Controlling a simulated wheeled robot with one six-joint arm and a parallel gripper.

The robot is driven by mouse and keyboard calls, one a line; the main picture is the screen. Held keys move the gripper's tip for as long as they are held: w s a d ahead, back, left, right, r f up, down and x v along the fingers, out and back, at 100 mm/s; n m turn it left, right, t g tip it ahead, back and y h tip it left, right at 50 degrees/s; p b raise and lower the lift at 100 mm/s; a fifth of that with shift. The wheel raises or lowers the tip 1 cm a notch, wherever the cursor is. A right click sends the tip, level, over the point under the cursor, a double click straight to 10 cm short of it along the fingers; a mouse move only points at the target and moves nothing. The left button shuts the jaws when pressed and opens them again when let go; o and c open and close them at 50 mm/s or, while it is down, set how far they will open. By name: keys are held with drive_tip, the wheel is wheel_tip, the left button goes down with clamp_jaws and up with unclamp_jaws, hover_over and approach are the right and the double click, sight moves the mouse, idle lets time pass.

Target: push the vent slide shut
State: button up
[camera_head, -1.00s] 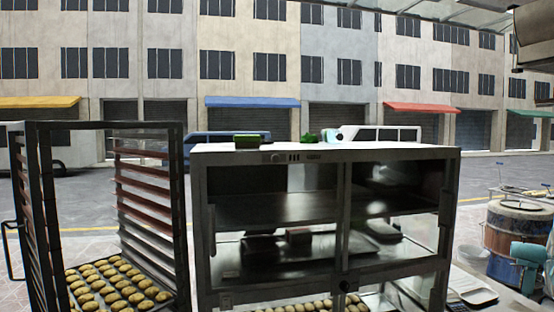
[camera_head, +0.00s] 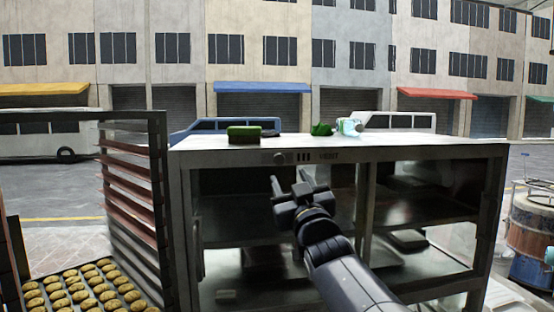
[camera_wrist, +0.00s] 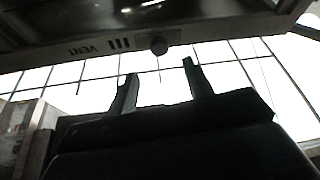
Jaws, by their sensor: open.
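The vent slide's round dark knob (camera_head: 280,157) is on the top front rail of the metal oven cabinet (camera_head: 420,151). Three dark vent slots (camera_head: 303,156) and a VENT label (camera_head: 329,156) are to its right. My gripper (camera_head: 289,181) is open and empty, in front of the cabinet and just below the knob in the picture. In the wrist view the knob (camera_wrist: 159,46) appears beyond the gap between my two fingertips (camera_wrist: 159,70), with the slots (camera_wrist: 119,43) and upside-down label to its left. I see no contact with the knob.
A green brush-like block (camera_head: 244,133), a green item (camera_head: 321,129) and a pale clear container (camera_head: 349,126) lie on the cabinet top. A rack with a cookie tray (camera_head: 75,290) stands at left. A barrel (camera_head: 530,235) stands at right.

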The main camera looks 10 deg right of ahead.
sight(280, 161)
drive_tip(key=p+x, duration=0.3)
drive_tip(key=x, duration=0.5)
drive_tip(key=shift+w, duration=0.15)
clamp_jaws()
idle(0.3)
